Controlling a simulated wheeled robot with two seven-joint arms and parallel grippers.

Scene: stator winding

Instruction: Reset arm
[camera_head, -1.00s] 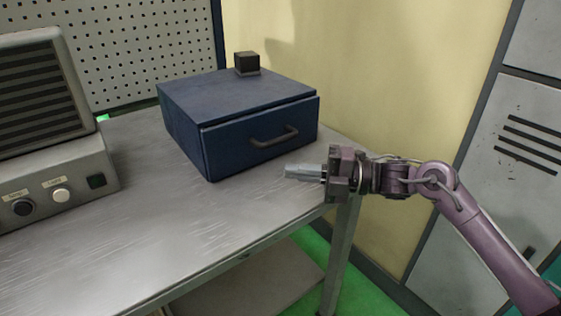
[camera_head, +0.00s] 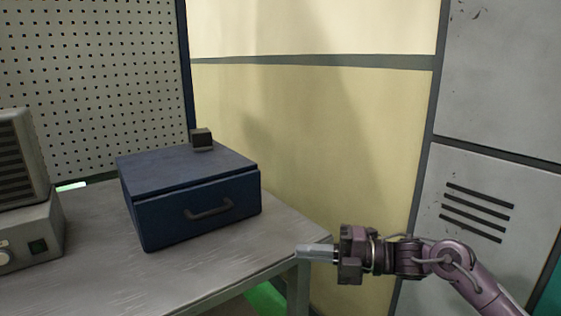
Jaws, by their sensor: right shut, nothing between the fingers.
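My right gripper (camera_head: 316,254) is shut and empty. It points left, over the right front corner of the metal table, and its arm comes in from the lower right. A blue drawer box (camera_head: 185,167) stands on the table to the left of the gripper, apart from it. The drawer's grey handle (camera_head: 209,209) faces the front, and the drawer looks closed. My left gripper is not in view.
A small dark block (camera_head: 201,138) sits on top of the box. A grey machine with knobs (camera_head: 27,226) stands at the left on the metal table (camera_head: 165,283). A pegboard (camera_head: 95,80) is behind. A grey locker (camera_head: 490,195) stands at the right.

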